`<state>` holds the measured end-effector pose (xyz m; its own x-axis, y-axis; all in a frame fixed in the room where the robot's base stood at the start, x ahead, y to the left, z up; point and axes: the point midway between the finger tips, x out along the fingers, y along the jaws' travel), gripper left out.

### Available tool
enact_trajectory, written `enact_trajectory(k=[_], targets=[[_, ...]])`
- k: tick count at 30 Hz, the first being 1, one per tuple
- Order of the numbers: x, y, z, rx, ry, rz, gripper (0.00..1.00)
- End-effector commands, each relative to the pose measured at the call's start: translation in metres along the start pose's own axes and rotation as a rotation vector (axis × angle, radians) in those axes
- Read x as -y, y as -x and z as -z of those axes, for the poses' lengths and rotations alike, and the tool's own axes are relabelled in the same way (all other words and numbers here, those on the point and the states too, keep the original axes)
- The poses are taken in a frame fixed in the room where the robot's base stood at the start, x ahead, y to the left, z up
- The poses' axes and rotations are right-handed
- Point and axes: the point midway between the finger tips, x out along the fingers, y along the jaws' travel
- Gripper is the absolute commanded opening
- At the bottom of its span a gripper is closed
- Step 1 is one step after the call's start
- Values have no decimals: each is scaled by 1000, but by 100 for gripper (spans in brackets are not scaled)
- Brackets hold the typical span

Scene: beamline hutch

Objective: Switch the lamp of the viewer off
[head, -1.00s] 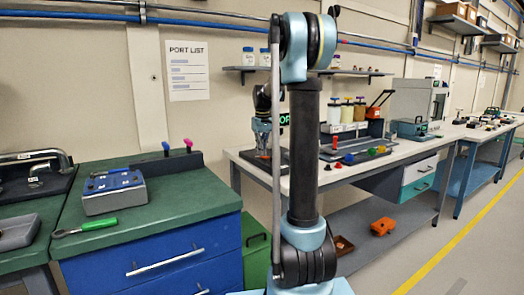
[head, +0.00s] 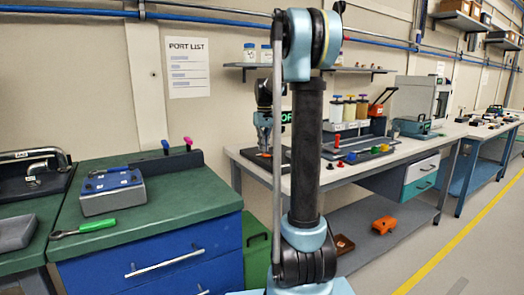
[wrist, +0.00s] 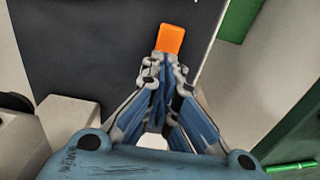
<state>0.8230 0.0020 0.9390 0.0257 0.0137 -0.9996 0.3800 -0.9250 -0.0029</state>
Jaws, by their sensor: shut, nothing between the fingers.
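My gripper (wrist: 163,70) is shut and empty, pointing down in the wrist view. A small orange block-shaped part (wrist: 172,39) lies just beyond its fingertips, over a dark flat plate (wrist: 85,45). I cannot tell whether the fingertips touch it, or whether it is the lamp's switch. In the head view my gripper (head: 264,143) is low over a dark base at the left end of the white bench. A green-lettered display (head: 286,117) shows beside my arm; "O" and part of another letter are readable, the rest is hidden. The viewer is not clearly distinguishable.
The white bench (head: 241,154) carries coloured knobs and several bottles further right. A green-topped bench (head: 190,200) at left holds a blue-topped box (head: 112,190) and a green-handled tool (head: 85,228). A green bin (head: 256,245) stands between the benches. The floor at right is clear.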

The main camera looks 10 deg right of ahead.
Motion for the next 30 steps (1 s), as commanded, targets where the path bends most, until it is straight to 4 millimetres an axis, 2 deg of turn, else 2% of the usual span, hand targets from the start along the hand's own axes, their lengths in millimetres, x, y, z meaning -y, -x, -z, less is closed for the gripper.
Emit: enact_trajectory(k=[12,18,25,30], targets=[[3,82,18,-7,4,0,0],[4,110,24,-8,5,0,0],[5,123,24,-9,3,0,0],[14,119,-1,-16,-16,-4,0]])
